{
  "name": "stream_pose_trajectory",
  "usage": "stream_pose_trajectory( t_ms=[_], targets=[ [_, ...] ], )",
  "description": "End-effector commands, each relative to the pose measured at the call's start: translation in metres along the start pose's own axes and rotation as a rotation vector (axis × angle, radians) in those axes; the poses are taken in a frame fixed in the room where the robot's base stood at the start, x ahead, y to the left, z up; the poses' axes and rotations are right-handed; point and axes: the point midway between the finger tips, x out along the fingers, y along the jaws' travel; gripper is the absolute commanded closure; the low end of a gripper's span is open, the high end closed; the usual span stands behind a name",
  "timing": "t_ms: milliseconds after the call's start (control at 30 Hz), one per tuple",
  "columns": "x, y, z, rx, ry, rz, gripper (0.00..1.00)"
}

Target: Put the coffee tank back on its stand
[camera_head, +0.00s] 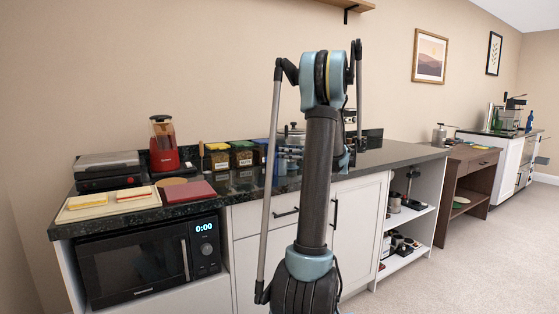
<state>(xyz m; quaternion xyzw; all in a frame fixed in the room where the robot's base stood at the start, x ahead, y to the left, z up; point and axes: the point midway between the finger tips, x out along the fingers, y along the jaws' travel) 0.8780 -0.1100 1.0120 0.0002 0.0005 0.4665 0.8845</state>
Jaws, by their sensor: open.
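I cannot clearly make out the coffee tank or its stand. A red appliance with a clear, brown-tinted jar (162,145) stands upright at the back left of the dark counter (400,154); I cannot tell if it is the tank. A lidded metal vessel (293,131) shows partly behind my arm. My gripper (290,153) appears low over the counter, left of the arm column and mostly hidden by it. It is open, and nothing is visibly held.
A press grill (108,167), boards with food (103,203), a dark red board (187,193) and several canisters (242,154) crowd the counter's left. A microwave (150,260) sits below. A brown desk (467,154) stands right. The floor (470,265) is clear at right.

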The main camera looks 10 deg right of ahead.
Motion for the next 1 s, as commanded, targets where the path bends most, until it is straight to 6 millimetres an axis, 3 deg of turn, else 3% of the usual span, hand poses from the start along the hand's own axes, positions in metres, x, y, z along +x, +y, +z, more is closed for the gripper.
stream_pose_trajectory(
  t_ms=[233,400,500,767,1000],
  targets=[
    [0.003,0.0,0.0,0.0,0.0,-0.001,0.45],
    [0.003,0.0,0.0,0.0,0.0,-0.001,0.82],
    [0.003,0.0,0.0,0.0,-0.001,-0.001,0.93],
    [0.003,0.0,0.005,0.0,-0.001,-0.001,0.93],
    [0.003,0.0,0.037,0.0,-0.001,-0.001,0.93]
  ],
)
